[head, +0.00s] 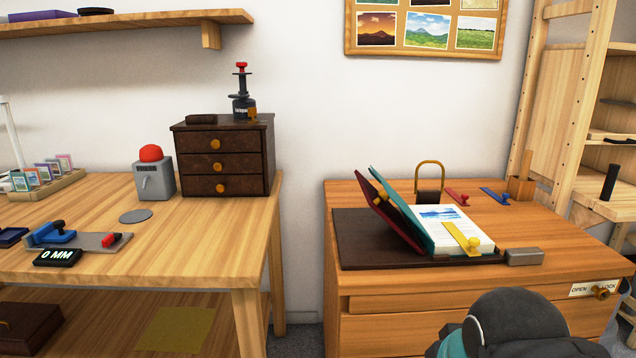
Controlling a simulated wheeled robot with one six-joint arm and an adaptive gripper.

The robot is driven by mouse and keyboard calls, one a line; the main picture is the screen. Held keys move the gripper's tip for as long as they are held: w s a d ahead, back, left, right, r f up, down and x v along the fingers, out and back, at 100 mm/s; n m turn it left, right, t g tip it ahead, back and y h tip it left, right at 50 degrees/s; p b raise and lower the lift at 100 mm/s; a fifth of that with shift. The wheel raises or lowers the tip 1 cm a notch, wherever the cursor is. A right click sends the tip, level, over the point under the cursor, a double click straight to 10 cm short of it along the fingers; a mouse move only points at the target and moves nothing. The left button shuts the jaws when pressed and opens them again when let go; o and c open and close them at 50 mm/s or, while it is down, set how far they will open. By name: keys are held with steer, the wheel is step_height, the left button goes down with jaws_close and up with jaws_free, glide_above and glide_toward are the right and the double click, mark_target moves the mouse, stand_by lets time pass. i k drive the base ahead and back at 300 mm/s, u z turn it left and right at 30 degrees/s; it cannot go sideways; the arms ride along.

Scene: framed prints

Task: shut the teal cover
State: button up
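The teal cover (407,214) stands tilted open on the left of a book, leaning left and up from the pages. A dark red panel (388,217) with a yellow knob (380,198) leans close along its left side; I cannot tell whether they are joined. The open page (435,213) shows a blue landscape picture and text. The book rests on a dark brown mat (365,243). Part of my dark arm shows at the bottom right; my gripper is not in view.
A grey block (524,256) sits at the mat's right front corner. Behind the book stand a padlock-like object (429,185), a red strip (457,196), a blue strip (494,195) and a wooden holder (521,188). The wooden desk (590,258) is clear at right.

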mark_target(398, 200)
steer(key=u, duration=0.4)
steer(key=k, duration=0.5)
steer(key=u, duration=1.3)
steer(key=i, duration=0.9)
steer(key=z, duration=0.8)
steer(key=i, duration=0.4)
steer(key=z, duration=0.35)
